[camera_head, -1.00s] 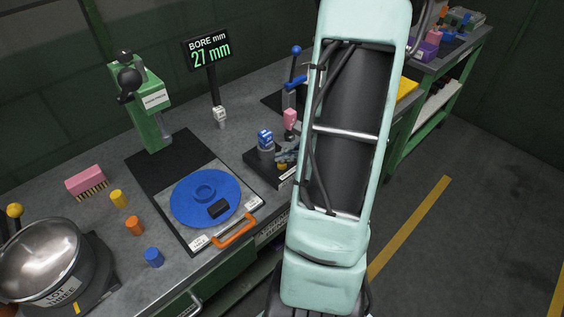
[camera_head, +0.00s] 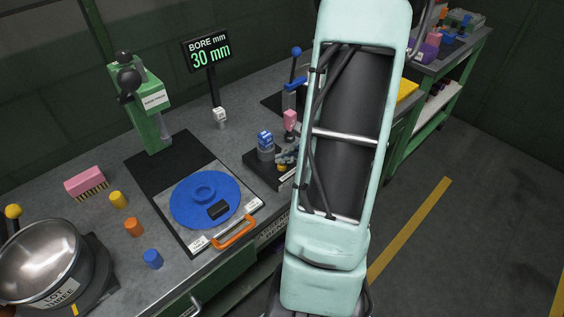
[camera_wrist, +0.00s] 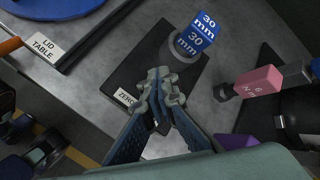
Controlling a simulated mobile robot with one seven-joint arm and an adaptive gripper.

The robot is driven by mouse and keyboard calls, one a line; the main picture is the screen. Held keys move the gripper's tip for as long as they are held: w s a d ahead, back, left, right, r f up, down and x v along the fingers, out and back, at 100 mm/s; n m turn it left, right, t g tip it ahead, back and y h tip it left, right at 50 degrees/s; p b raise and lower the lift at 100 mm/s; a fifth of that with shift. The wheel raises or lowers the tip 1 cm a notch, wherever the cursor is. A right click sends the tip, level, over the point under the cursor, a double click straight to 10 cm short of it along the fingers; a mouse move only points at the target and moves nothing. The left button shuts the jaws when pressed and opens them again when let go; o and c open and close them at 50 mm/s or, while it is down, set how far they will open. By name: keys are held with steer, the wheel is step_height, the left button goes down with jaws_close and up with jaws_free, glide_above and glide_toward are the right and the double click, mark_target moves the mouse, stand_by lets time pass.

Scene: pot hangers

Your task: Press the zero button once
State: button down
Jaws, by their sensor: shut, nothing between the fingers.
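A white label reading ZERO (camera_wrist: 125,97) lies on a black pad (camera_wrist: 122,82) in the wrist view. My gripper (camera_wrist: 160,88) is shut and empty, its fingertips over the pad just right of the label. I cannot make out the zero button itself; the fingers cover that part of the pad. Whether the tips touch anything is unclear. A blue block marked 30 mm (camera_wrist: 196,36) stands on a grey post (camera_wrist: 182,48) beyond the fingertips; it also shows in the head view (camera_head: 265,138). The bore display (camera_head: 208,52) reads 30 mm.
A pink block (camera_wrist: 258,82) is right of the gripper. Left of the pad is the lid table with a blue disc (camera_head: 205,200) and orange handle (camera_head: 234,232). A green press (camera_head: 145,110) stands behind it. A steel pot (camera_head: 42,262) sits at the lower left.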

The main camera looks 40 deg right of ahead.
steer(key=shift+r+p, duration=0.35)
steer(key=shift+r, duration=0.4)
steer(key=shift+r+p, duration=1.7)
steer(key=shift+r, duration=0.85)
